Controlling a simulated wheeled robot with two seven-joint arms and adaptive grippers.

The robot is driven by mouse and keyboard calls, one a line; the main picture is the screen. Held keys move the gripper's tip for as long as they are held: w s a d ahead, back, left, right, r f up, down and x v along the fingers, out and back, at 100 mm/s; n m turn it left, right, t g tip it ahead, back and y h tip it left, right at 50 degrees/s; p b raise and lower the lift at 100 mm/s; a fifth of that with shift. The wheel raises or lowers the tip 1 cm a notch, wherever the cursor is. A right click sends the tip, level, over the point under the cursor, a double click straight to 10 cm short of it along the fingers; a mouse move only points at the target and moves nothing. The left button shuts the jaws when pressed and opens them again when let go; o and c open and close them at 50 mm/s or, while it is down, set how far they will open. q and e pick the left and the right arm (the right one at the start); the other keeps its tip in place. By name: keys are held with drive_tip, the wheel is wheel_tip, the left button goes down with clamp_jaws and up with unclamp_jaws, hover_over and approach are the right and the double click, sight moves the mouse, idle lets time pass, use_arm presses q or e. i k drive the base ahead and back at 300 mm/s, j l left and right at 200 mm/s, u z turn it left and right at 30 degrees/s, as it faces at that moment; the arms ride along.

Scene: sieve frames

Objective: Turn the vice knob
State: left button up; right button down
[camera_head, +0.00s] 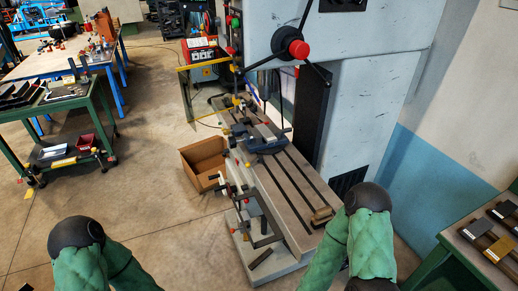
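The vice (266,144) is a small blue and grey unit on the slotted bed (300,205) of a large milling machine, near the middle of the view. A thin dark handle or knob seems to stick out at its right side; it is too small to make out clearly. My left arm (82,262) and my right arm (370,240), both in green sleeves with black joints, show at the bottom edge. Both are apart from the vice. Neither gripper shows in the view.
The machine's grey column (365,110) rises behind the bed, with a red-tipped three-spoke handwheel (297,48) above the vice. A cardboard box (205,161) lies left of the bed. Green tool benches stand at left (60,104) and lower right (470,252).

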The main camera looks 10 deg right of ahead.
sight(232, 142)
drive_tip(key=i+j+u, duration=0.55)
drive_tip(key=i+u, duration=0.25)
drive_tip(key=i+j, duration=0.1)
drive_tip(key=i, duration=0.3)
drive_tip(key=i+j, duration=0.1)
drive_tip(key=i, duration=0.3)
drive_tip(key=i+z, duration=0.2)
drive_tip(key=z, duration=0.25)
drive_tip(key=i+z, duration=0.15)
drive_tip(key=z, duration=0.25)
drive_tip(key=i+j+z, duration=0.15)
drive_tip(key=z, duration=0.3)
drive_tip(key=i+j+z, duration=0.15)
drive_tip(key=z, duration=0.25)
drive_tip(key=i+j+z, duration=0.15)
drive_tip(key=j+z, duration=0.25)
drive_tip(key=i+j+z, duration=0.1)
drive_tip(key=z, duration=0.3)
drive_tip(key=j+z, duration=0.85)
drive_tip(key=l, duration=0.1)
